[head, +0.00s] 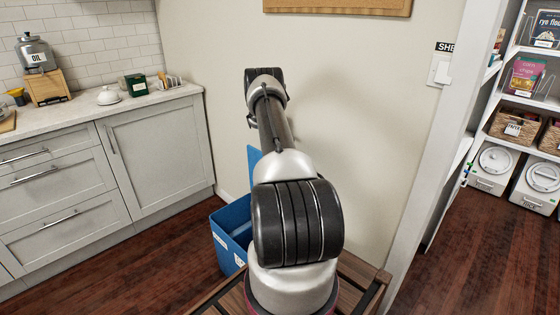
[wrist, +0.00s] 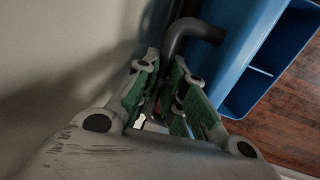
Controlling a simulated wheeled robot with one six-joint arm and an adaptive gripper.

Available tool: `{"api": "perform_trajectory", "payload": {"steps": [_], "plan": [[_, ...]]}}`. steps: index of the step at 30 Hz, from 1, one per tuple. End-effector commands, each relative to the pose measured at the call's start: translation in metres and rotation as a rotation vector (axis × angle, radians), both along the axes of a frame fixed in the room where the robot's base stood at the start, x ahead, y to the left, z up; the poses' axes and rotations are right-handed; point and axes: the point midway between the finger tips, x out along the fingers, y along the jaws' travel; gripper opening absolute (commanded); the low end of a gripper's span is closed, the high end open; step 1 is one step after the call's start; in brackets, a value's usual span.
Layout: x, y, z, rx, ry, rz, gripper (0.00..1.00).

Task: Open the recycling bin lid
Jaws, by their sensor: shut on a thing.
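The blue recycling bin (head: 228,243) stands on the floor beside the wall, partly hidden behind my arm. Its blue lid (head: 254,157) is raised and stands upright near the wall; the bin's inside shows. In the wrist view the lid (wrist: 232,50) is seen close up, with the bin's divided inside (wrist: 275,65) at the right. A dark grey curved handle (wrist: 195,30) joins the lid. My gripper (wrist: 165,75), with green finger pads, is shut on this handle. In the head view my arm hides the gripper.
Grey cabinets with a light counter (head: 130,107) stand left of the bin. The wall (head: 350,110) is close behind my arm. A door frame (head: 425,150) and pantry shelves with bins (head: 492,160) are at right. The wooden floor left of the bin is clear.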

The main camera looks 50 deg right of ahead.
Motion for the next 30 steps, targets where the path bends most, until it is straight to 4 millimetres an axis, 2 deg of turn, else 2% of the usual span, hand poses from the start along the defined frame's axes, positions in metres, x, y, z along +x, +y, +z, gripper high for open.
{"api": "perform_trajectory", "payload": {"steps": [4, 5, 8, 17, 20, 23, 30], "plan": [[-0.005, 0.000, -0.003, 0.006, 0.011, -0.001, 0.00], [-0.005, 0.000, -0.003, 0.006, 0.011, -0.001, 0.15], [-0.004, 0.000, -0.002, 0.005, 0.009, -0.001, 0.33], [-0.001, 0.000, 0.000, 0.001, 0.003, -0.001, 0.34], [-0.001, 0.001, 0.006, 0.000, 0.001, 0.000, 0.34], [0.000, 0.003, 0.021, -0.001, 0.000, -0.001, 0.34], [0.000, 0.014, 0.074, -0.001, 0.001, 0.000, 0.34]]}}
